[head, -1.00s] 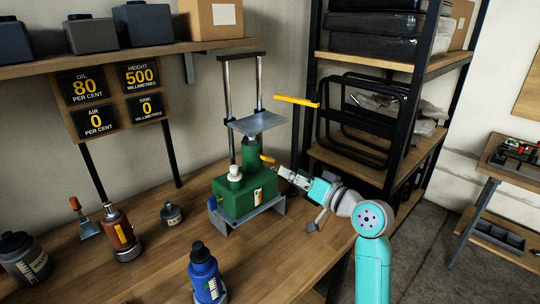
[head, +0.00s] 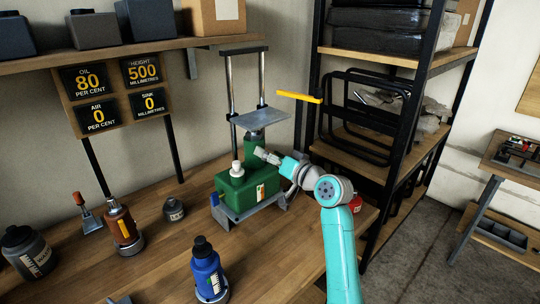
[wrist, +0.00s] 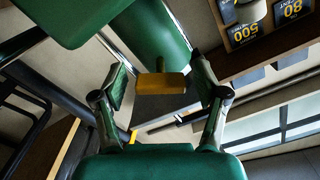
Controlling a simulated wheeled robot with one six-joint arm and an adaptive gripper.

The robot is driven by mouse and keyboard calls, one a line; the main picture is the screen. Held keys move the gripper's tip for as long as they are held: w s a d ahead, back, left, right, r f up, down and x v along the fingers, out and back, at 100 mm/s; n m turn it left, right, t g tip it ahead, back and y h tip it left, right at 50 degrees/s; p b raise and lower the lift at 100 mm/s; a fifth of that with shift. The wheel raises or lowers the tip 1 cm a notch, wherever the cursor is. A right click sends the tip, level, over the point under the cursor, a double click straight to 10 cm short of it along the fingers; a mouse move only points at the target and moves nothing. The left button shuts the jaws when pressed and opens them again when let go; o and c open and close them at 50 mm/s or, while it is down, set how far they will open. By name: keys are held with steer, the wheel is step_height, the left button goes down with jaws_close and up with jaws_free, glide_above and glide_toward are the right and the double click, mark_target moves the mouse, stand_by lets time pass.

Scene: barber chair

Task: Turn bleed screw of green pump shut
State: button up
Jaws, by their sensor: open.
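The green pump (head: 243,190) stands on a grey base on the bench, under a metal plate on two posts; its green body also fills parts of the wrist view (wrist: 152,35). A yellow bar-shaped handle (wrist: 160,83), which looks like the bleed screw, shows on a short stem in the wrist view. My gripper (head: 262,153) reaches to the pump's upper right side and hides this handle in the head view. In the wrist view my gripper (wrist: 162,88) is open, with one finger on each side of the yellow handle and gaps between.
A long yellow lever (head: 298,97) sticks out above the pump. A blue bottle (head: 207,272), a brown bottle (head: 122,228) and a small dark pot (head: 173,210) stand on the bench. A sign board (head: 118,90) reads oil 80, height 500, air 0, sink 0. Black shelving stands right.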

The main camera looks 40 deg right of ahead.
steer(key=c, duration=1.2)
steer(key=shift+o, duration=0.2)
steer(key=shift+m, duration=0.3)
steer(key=m, duration=1.1)
steer(key=o, duration=1.2)
steer(key=shift+c, duration=0.2)
